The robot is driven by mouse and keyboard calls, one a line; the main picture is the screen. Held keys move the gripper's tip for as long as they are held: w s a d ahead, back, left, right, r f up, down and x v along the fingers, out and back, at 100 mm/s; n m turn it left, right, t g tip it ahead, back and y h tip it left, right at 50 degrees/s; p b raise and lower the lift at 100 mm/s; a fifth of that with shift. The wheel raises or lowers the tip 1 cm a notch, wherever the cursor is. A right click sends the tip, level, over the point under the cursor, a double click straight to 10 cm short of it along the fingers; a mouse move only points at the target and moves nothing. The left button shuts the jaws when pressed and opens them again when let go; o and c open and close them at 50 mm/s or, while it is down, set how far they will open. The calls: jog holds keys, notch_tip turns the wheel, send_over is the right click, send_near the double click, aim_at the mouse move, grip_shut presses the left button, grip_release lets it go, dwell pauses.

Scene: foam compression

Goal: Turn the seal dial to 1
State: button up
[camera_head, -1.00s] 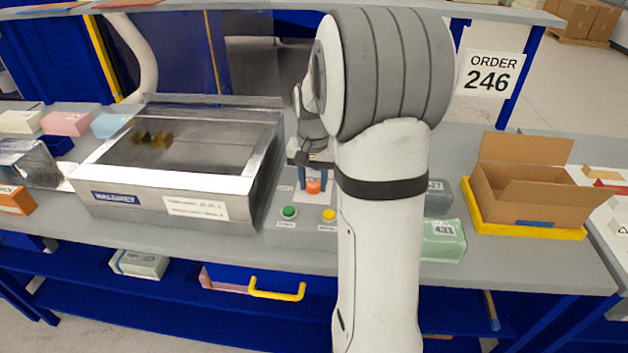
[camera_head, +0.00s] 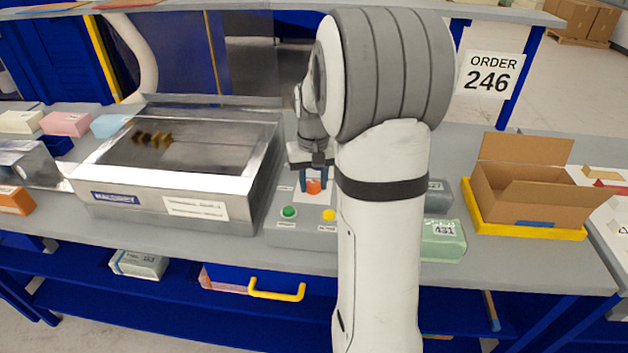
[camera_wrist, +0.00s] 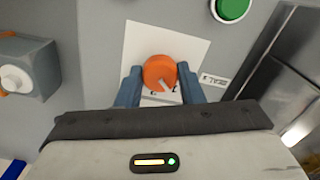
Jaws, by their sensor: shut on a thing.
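The orange seal dial (camera_wrist: 160,72) sits on a white plate (camera_wrist: 150,40) on the grey control panel. Its pale pointer line aims down and slightly right in the wrist view, close to a partly hidden mark; the other marks are mostly covered. My gripper (camera_wrist: 160,84) is shut on the dial, with one blue finger on each side of it. In the head view my gripper (camera_head: 314,178) reaches down over the dial (camera_head: 314,187) from behind, and the pointer is too small to read there.
A green button (camera_head: 289,211) and a yellow button (camera_head: 329,215) are in front of the dial. The metal-framed sealing machine (camera_head: 175,165) stands close on the left. An open cardboard box (camera_head: 525,190) stands in a yellow tray at the right.

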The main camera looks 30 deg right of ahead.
aim_at(314, 184)
jog(key=o, duration=1)
jog(key=shift+r, duration=0.1)
notch_tip(314, 184, up, 8)
jog(key=shift+f, duration=0.15)
